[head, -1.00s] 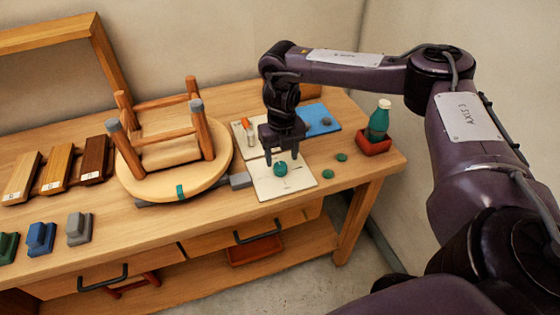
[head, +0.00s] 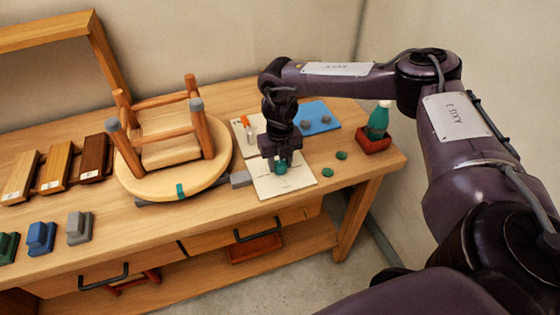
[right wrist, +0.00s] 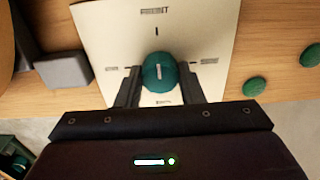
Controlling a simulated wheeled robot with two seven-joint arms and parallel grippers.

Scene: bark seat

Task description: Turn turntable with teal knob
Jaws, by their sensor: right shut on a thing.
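The teal knob (right wrist: 159,72) stands on a pale plate (right wrist: 215,22) with printed marks, and a light line runs across its top. My right gripper (right wrist: 159,85) is shut on the knob, with one finger on each side. In the head view the right gripper (head: 281,165) hides part of the knob (head: 281,168). The round wooden turntable (head: 215,175) stands to the left, with a teal mark (head: 180,190) on its front rim. An upturned wooden stool (head: 165,130) rests on it. My left gripper is not in view.
A grey block (head: 241,179) sits between turntable and plate. Green discs (head: 341,155), a blue mat (head: 318,115) and a teal bottle (head: 378,121) in a red holder lie to the right. Wood samples (head: 57,168) and coloured blocks (head: 41,237) are at left.

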